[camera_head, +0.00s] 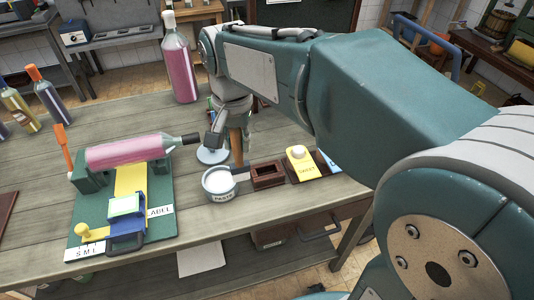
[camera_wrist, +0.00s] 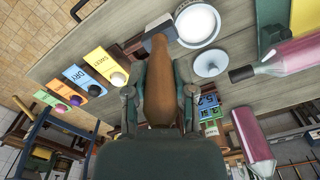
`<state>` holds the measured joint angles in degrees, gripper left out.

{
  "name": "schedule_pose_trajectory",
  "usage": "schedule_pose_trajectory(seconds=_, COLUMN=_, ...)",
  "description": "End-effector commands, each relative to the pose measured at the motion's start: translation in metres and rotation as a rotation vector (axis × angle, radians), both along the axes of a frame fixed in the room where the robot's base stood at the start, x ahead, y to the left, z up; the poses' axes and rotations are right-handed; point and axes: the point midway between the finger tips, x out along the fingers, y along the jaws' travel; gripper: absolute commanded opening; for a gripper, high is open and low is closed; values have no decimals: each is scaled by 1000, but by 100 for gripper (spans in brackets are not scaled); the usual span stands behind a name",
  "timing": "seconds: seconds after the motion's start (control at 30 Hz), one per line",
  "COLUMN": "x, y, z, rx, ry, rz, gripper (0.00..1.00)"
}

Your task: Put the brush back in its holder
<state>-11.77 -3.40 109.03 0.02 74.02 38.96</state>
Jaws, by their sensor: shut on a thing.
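My gripper (camera_head: 231,133) is shut on the brush, whose brown wooden handle (camera_wrist: 158,90) stands between the two fingers in the wrist view. In the head view the brush handle (camera_head: 236,151) points down over the table. The brush's lower end is between the white paste pot (camera_head: 221,194) and the brown wooden holder (camera_head: 267,180). In the wrist view the holder (camera_wrist: 133,44) is partly hidden behind the brush, and the pot (camera_wrist: 180,32) is just right of the brush's end. I cannot tell whether the brush touches either one.
A white disc (camera_head: 207,156) lies behind the pot. A pink bottle (camera_head: 128,150) lies on the green labelling jig (camera_head: 163,212) at left. Another pink bottle (camera_head: 180,68) stands behind.

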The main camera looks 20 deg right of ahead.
Motion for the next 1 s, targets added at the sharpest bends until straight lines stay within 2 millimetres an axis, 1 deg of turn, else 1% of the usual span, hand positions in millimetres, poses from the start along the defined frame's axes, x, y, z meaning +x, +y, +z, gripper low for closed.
schedule_pose_trajectory(seconds=0.03, x=8, y=-12, z=-5, rx=2, ry=1, rz=-9, gripper=0)
schedule_pose_trajectory(seconds=0.2, x=34, y=-44, z=-21, rx=9, ry=1, rz=-9, gripper=0)
schedule_pose_trajectory(seconds=0.23, x=38, y=-49, z=-23, rx=9, ry=2, rz=-8, gripper=0)
schedule_pose_trajectory(seconds=0.3, x=45, y=-55, z=-37, rx=9, ry=3, rz=-6, gripper=0)
schedule_pose_trajectory(seconds=0.4, x=55, y=-62, z=-54, rx=6, ry=3, rz=-5, gripper=0)
schedule_pose_trajectory(seconds=0.5, x=62, y=-67, z=-66, rx=5, ry=2, rz=-3, gripper=0)
schedule_pose_trajectory(seconds=0.63, x=67, y=-70, z=-74, rx=2, ry=0, rz=-1, gripper=0)
schedule_pose_trajectory(seconds=0.73, x=74, y=-78, z=-85, rx=4, ry=0, rz=-3, gripper=0)
schedule_pose_trajectory(seconds=0.8, x=72, y=-77, z=-97, rx=5, ry=2, rz=-1, gripper=0)
schedule_pose_trajectory(seconds=0.9, x=72, y=-78, z=-109, rx=6, ry=0, rz=-1, gripper=0)
schedule_pose_trajectory(seconds=1.0, x=72, y=-79, z=-112, rx=7, ry=-2, rz=-1, gripper=0)
